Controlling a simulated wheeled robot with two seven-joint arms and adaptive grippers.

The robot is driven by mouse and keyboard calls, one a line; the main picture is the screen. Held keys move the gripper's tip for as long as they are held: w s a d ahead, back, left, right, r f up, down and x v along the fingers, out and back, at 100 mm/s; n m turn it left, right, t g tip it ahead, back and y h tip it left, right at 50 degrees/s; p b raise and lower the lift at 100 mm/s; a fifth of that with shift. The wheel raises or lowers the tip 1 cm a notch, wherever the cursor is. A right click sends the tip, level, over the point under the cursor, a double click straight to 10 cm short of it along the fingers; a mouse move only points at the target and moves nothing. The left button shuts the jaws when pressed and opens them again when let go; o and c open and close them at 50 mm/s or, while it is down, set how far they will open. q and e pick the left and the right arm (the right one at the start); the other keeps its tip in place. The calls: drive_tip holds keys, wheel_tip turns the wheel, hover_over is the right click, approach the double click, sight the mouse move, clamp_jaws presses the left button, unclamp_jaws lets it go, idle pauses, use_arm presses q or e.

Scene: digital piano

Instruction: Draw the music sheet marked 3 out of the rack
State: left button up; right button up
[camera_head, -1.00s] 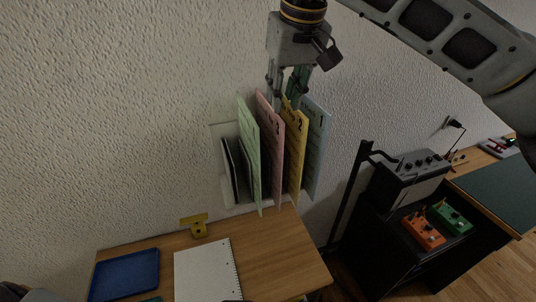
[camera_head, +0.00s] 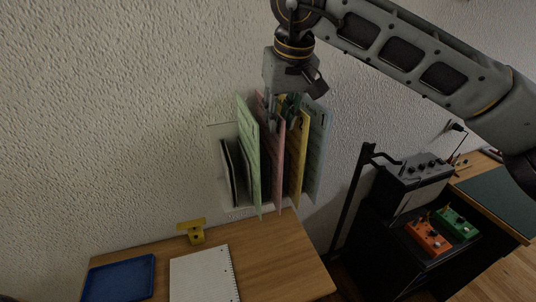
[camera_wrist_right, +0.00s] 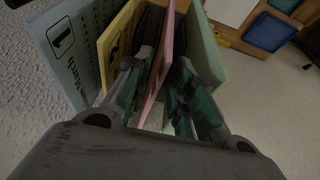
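The rack (camera_head: 228,195) on the wall holds upright sheets: green (camera_head: 249,155), pink (camera_head: 278,165), yellow (camera_head: 298,160) and pale blue marked 1 (camera_head: 318,150). The pink sheet's number is hidden behind the fingers, so I cannot read a 3 now. My right gripper (camera_head: 282,118) points down into the sheet tops. In the right wrist view, its green-padded fingers (camera_wrist_right: 163,85) stand apart on either side of the pink sheet (camera_wrist_right: 166,45), with gaps showing. The yellow sheet (camera_wrist_right: 114,38) and pale blue sheet (camera_wrist_right: 72,55) are left of them, the green sheet (camera_wrist_right: 208,50) right. My left gripper is not in view.
Below the rack is a wooden desk (camera_head: 275,255) with a spiral notebook (camera_head: 203,275), a blue tray (camera_head: 120,279) and a yellow clip-like object (camera_head: 193,229). A black stand (camera_head: 350,200), an amplifier (camera_head: 412,172) and orange (camera_head: 428,237) and green (camera_head: 457,222) pedals are at right.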

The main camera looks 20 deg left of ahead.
idle(0.6)
clamp_jaws()
drive_tip(key=shift+r, duration=0.1)
